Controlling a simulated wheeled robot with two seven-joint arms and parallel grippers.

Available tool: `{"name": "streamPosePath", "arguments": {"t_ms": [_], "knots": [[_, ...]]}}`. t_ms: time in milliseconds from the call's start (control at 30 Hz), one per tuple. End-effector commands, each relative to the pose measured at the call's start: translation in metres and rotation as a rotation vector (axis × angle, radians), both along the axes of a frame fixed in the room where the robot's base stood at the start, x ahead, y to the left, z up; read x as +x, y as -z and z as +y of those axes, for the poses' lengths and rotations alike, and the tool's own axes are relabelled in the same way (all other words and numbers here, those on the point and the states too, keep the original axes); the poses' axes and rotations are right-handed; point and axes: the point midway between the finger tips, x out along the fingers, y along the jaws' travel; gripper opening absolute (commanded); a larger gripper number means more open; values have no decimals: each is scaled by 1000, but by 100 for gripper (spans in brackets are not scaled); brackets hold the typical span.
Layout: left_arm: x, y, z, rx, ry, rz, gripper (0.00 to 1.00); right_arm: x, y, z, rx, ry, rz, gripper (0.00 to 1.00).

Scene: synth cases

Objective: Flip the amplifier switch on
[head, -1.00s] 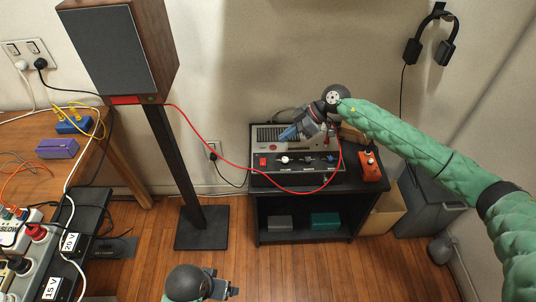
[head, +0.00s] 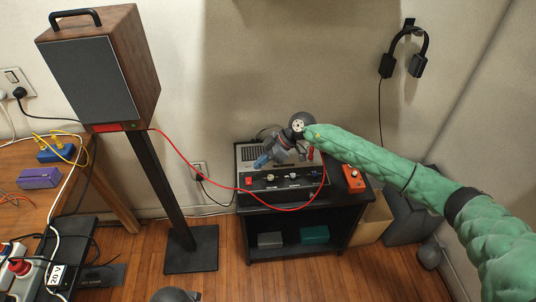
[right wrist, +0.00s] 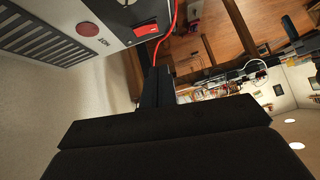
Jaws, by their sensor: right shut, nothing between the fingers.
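The amplifier (head: 242,155) is a grey box with a black front panel, standing on a black cabinet. Its red switch (head: 249,180) is at the left end of that panel, beside several knobs. In the right wrist view the red switch (right wrist: 146,29) shows near the top, beyond the fingertips; I cannot tell its position. My right gripper (head: 262,161) is shut and empty, above the amplifier's top, behind and slightly right of the switch. Its dark fingers (right wrist: 156,88) show in the right wrist view, apart from the switch. Only a bit of my left wrist shows at the bottom edge.
A red cable (head: 213,181) runs from the speaker (head: 98,70) across the amplifier's front. An orange box (head: 353,178) sits right of the amplifier on the black cabinet (head: 289,222). Headphones (head: 404,52) hang on the wall. Open floor lies before the cabinet.

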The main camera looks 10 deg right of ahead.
Motion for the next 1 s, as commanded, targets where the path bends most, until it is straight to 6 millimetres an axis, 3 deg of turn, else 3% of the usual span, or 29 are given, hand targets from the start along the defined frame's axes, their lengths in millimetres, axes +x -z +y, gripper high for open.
{"name": "streamPosePath", "arguments": {"t_ms": [233,333,500,1000], "knots": [[-6,-15,13,28,-16,37,83,-4,30,29,0,1,2,0],[2,8,12,32,-13,38,83,-6,44,27,0,1,3,0],[6,26,10,32,-13,38,83,-8,59,27,0,1,1,0],[8,33,9,31,-12,36,83,-8,67,27,0,0,0,0]]}}
